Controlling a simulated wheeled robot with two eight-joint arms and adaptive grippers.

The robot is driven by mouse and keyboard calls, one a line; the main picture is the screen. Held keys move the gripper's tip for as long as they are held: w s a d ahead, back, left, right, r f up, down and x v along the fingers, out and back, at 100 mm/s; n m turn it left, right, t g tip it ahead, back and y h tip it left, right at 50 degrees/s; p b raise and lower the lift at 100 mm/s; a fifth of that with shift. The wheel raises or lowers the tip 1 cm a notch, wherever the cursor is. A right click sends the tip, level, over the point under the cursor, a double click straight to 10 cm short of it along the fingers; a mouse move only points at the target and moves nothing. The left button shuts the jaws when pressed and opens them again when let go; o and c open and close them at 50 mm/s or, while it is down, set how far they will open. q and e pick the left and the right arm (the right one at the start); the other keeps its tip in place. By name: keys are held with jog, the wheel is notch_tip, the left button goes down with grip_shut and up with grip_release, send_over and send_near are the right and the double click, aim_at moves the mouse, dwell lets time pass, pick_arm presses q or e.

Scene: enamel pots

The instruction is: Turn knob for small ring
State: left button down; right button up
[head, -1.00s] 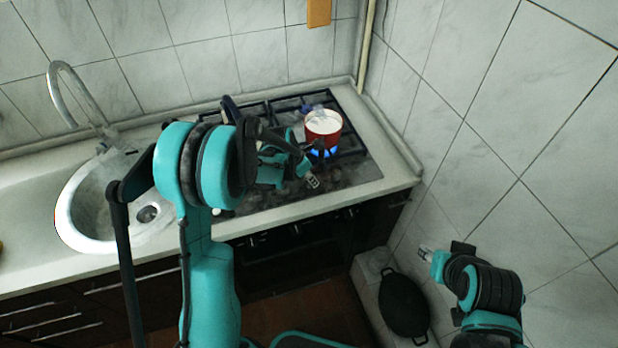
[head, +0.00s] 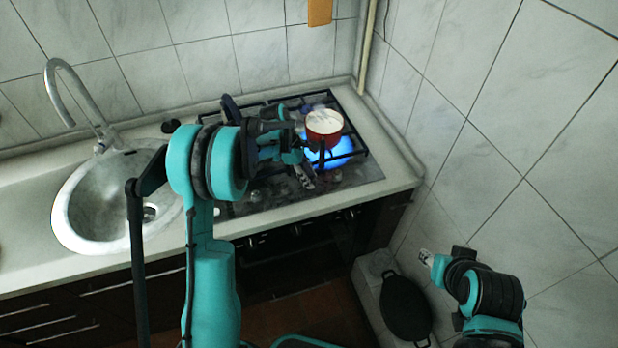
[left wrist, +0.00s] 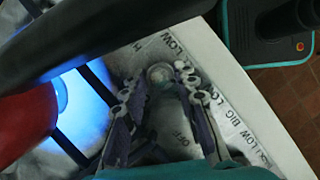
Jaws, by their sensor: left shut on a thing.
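My left gripper (head: 308,180) reaches over the front of the stove (head: 350,174). In the left wrist view its two fingers (left wrist: 158,88) stand on either side of a pale round knob (left wrist: 160,74), and it is shut on this knob. Printed words such as LOW, BIG and OFF show on the panel around it. A red pot (head: 323,123) with white contents stands on a burner with a wide, bright blue flame (head: 328,153). The flame also shows in the left wrist view (left wrist: 74,95). My right gripper (head: 426,257) hangs at the lower right, away from the stove; its jaws are too small to read.
A white sink (head: 75,228) with a tall tap (head: 72,88) is at the left of the counter. A tiled wall closes the right side. A dark lidded pan (head: 404,305) lies low, below the counter, near my right arm.

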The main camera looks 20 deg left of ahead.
pick_arm(q)
jog(key=m+g, duration=0.1)
jog(key=m, duration=0.3)
jog(key=shift+w+m+g, duration=0.15)
jog(key=shift+m+g, duration=0.15)
jog(key=shift+g, duration=0.1)
jog(key=shift+w+d+m+g+y, duration=0.1)
jog(key=shift+m+g+y, duration=0.3)
jog(key=shift+m, duration=0.9)
jog(key=shift+m+g+y, duration=0.3)
jog(key=shift+m+g, duration=0.2)
jog(key=shift+m, duration=0.8)
jog(key=c, duration=1.2)
grip_release()
jog(key=shift+o, duration=0.2)
